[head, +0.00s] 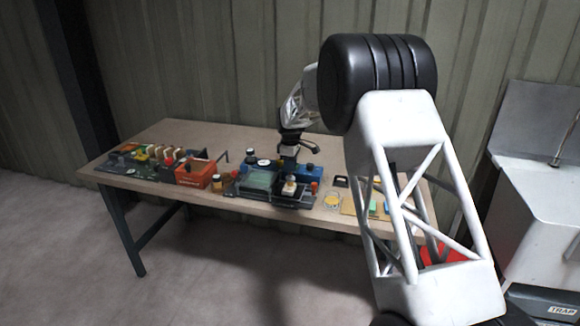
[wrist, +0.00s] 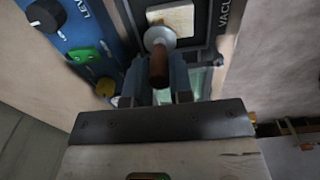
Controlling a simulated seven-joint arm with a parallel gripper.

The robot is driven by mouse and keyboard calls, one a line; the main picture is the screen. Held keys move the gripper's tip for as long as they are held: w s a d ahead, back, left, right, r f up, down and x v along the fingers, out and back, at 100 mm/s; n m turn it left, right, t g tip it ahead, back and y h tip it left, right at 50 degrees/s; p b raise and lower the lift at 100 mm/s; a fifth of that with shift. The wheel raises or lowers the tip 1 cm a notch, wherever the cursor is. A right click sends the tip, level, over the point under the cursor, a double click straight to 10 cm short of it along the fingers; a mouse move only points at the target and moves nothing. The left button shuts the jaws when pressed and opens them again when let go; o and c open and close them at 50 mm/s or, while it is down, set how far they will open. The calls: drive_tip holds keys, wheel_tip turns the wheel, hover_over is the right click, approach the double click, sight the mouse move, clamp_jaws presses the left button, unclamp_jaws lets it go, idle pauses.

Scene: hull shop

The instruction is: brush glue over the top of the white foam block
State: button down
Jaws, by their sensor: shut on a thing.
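My gripper (wrist: 160,88) is shut on the brown handle of the glue brush (wrist: 159,66). A pale round disc on the brush faces the block and hides the bristles. The off-white foam block (wrist: 172,15) lies just beyond the disc, in a dark fixture. The disc overlaps the block's near edge in the wrist view; I cannot tell whether the brush touches it. In the head view my gripper (head: 289,160) points down over the front right of the fixture, with the small pale block (head: 289,188) beneath it. Glue on the block cannot be made out.
The dark fixture (head: 270,197) has a green panel (head: 258,180) left of the block. A blue box with a black knob (wrist: 45,15) is close by. An orange box (head: 196,173) stands further left. Bare tabletop runs behind.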

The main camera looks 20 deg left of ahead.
drive_tip(key=shift+w, duration=0.35)
drive_tip(key=shift+s, duration=0.2)
drive_tip(key=shift+s, duration=0.5)
drive_tip(key=shift+s, duration=0.2)
idle(0.5)
drive_tip(key=shift+s, duration=0.55)
drive_tip(key=shift+s, duration=0.15)
drive_tip(key=shift+s, duration=0.6)
drive_tip(key=shift+w, duration=0.15)
idle(0.5)
